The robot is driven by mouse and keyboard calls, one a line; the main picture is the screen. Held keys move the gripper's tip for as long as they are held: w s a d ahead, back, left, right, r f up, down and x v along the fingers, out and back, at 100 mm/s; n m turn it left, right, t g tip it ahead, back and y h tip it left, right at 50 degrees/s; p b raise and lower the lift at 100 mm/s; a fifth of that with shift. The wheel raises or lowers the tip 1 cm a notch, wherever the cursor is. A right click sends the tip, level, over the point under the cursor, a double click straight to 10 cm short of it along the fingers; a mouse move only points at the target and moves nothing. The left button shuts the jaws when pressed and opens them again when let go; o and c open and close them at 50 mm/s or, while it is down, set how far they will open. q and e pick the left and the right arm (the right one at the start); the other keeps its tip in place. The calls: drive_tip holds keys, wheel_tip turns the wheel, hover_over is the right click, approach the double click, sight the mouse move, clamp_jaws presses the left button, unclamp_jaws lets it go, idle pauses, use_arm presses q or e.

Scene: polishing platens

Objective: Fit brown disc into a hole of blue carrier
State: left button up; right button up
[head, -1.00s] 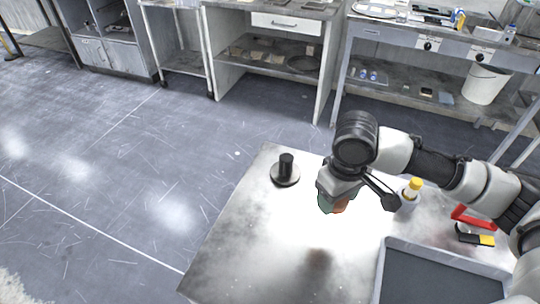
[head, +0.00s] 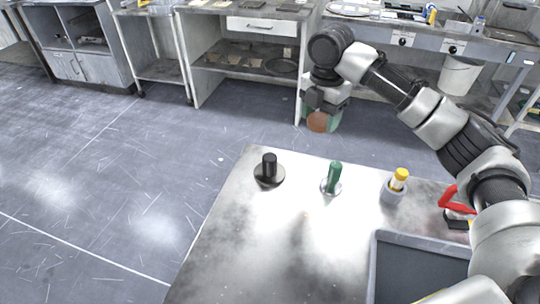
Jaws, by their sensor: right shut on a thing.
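The brown disc (head: 318,122) is held between the fingers of my right gripper (head: 319,115). The gripper is shut on it and stands in the air beyond the far edge of the metal table, in front of the back benches. Part of the disc is covered by the fingers. I do not see a blue carrier that I can make out for sure in this view. My left gripper is not in view.
On the metal table (head: 225,235) stand a black-handled weight (head: 269,172), a green-handled piece (head: 333,178), a yellow-capped bottle (head: 398,181) and a red-handled tool (head: 453,200). A dark grey tray (head: 374,262) lies at the front right. Benches line the back.

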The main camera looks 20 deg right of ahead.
hover_over(270, 156)
wheel_tip(270, 156, down, 7)
drive_tip(key=shift+r+p, duration=0.1)
drive_tip(key=shift+p, duration=0.35)
drive_tip(key=shift+f, duration=2)
drive_tip(key=o, duration=1)
drive_tip(key=shift+f, duration=0.15)
wheel_tip(270, 156, up, 12)
drive_tip(key=shift+r, duration=0.15)
